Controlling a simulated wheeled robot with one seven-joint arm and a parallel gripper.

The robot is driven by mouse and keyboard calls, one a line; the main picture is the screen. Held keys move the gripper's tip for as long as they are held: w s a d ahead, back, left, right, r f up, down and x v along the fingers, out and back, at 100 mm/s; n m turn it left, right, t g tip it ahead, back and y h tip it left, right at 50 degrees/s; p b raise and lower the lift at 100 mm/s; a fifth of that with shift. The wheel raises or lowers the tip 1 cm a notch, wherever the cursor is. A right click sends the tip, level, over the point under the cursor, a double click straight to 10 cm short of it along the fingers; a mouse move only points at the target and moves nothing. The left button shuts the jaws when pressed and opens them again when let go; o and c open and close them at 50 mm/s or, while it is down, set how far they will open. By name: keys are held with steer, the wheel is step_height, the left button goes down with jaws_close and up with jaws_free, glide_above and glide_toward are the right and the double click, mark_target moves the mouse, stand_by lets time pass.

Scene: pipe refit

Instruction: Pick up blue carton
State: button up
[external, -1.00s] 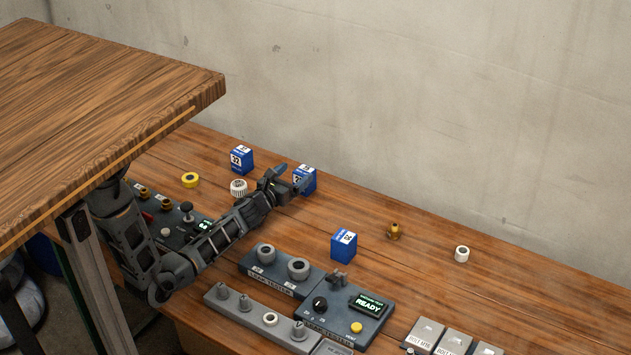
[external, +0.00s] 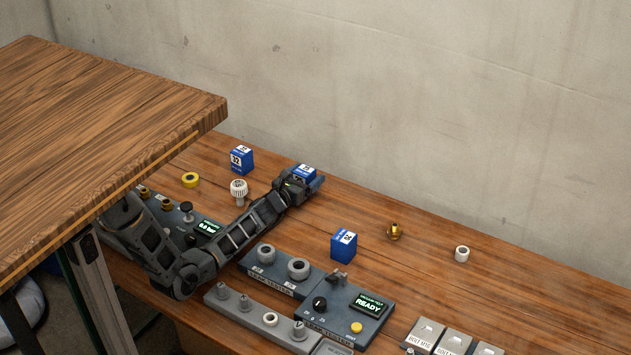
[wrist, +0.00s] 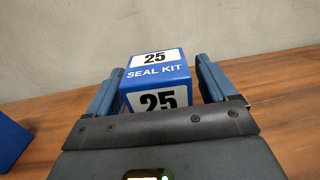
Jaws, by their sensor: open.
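A blue carton (external: 305,171) with white labels stands on the bench near the wall, partly hidden behind my gripper (external: 305,183). In the wrist view the same carton (wrist: 156,82) reads "25" and "SEAL KIT" and stands between the two fingers of my gripper (wrist: 157,85). The fingers are open, one on each side, with a small gap visible at the right. Two more blue cartons stand on the bench: one marked 32 (external: 241,160) to the left, and one (external: 343,245) nearer the front right.
A white ribbed cap (external: 239,189) and a yellow ring (external: 190,180) lie left of my gripper. Grey tester units (external: 282,270) sit in front. A brass fitting (external: 395,232) and white ring (external: 462,254) are to the right. A raised wooden tabletop (external: 100,130) overhangs at left.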

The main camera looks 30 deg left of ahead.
steer(key=shift+w, duration=0.55)
steer(key=shift+c, duration=0.3)
steer(key=c, duration=1)
steer(key=shift+r, duration=0.1)
